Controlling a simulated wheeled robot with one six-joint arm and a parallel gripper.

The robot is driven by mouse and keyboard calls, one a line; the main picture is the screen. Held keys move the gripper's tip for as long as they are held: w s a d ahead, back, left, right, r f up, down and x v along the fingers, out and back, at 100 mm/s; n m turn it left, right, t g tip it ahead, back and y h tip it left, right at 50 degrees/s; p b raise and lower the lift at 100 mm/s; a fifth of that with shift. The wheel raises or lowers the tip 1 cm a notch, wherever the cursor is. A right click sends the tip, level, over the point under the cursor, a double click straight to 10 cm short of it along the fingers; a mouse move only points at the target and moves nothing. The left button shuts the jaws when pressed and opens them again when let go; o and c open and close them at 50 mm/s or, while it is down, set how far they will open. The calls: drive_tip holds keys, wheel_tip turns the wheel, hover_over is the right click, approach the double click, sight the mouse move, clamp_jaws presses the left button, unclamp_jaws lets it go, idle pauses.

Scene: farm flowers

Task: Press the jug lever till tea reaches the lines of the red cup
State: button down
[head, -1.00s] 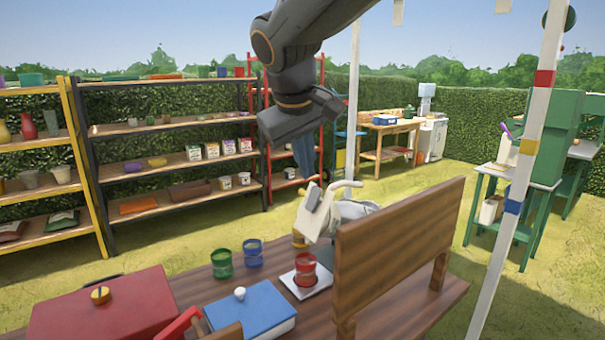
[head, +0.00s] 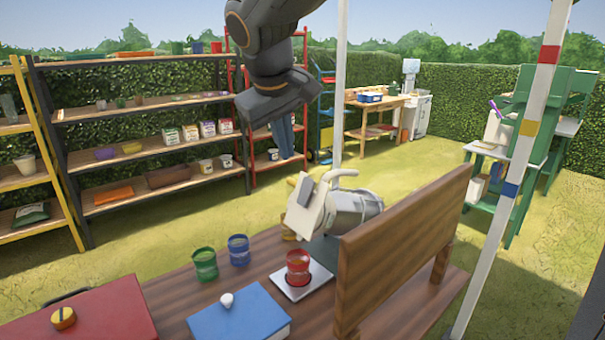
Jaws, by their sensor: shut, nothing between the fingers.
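The red cup (head: 298,262) stands upright on a white square pad (head: 286,284) on the wooden table. The level of tea in it and its lines are too small to tell. The pale grey jug (head: 352,212) stands behind the cup, partly hidden by a wooden board. A cream plate-like part (head: 311,207) with a dark patch, perhaps the lever, is on the jug's left side, above and behind the cup. My gripper (head: 288,156) is shut and empty, pointing down, and appears above and left of the jug, apart from it.
The wooden board (head: 400,255) stands upright right of the cup. A green cup (head: 204,264) and a blue cup (head: 239,250) stand left of it. A blue box (head: 238,316) and a red box (head: 95,322) lie at the front. A white post (head: 520,150) rises at right.

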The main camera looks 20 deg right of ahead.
drive_tip(key=p, duration=0.2)
approach(304, 186)
wheel_tip(304, 186, down, 2)
drive_tip(key=a, duration=0.2)
drive_tip(key=shift+w+d+f+p, duration=0.3)
drive_tip(key=shift+w+d+f, duration=0.3)
drive_tip(key=shift+d, duration=0.2)
drive_tip(key=shift+w+d+f+p, duration=0.3)
drive_tip(key=shift+w+d+f, duration=0.25)
drive_tip(key=shift+d, duration=0.25)
